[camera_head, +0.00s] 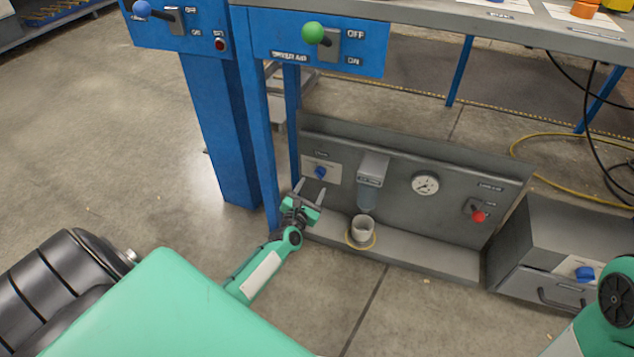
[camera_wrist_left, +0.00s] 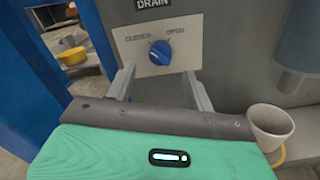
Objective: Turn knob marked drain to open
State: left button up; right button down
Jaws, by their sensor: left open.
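The drain knob (camera_head: 320,172) is blue and sits on a pale plate on the grey panel (camera_head: 400,205) under the bench. In the left wrist view the knob (camera_wrist_left: 160,52) lies under the DRAIN label (camera_wrist_left: 153,3), between the words CLOSED at left and OPEN at right. Its exact pointing direction is hard to tell. My left gripper (camera_head: 309,190) is open, just in front of and below the knob. In the left wrist view its fingers (camera_wrist_left: 158,84) are spread to either side below the knob, apart from it. My right gripper is not in view; only part of my right arm shows.
A white cup (camera_head: 362,228) stands on the panel's ledge, right of my left gripper, below a filter bowl (camera_head: 371,170). A blue post (camera_head: 262,130) stands close at left. A grey drawer box (camera_head: 560,250) stands at right.

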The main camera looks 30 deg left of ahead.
aim_at(318, 177)
pick_arm(q)
jog(key=shift+b+x, duration=0.8)
jog(key=shift+x, duration=1.9)
jog(key=shift+c, duration=0.2)
jog(key=c, duration=0.9)
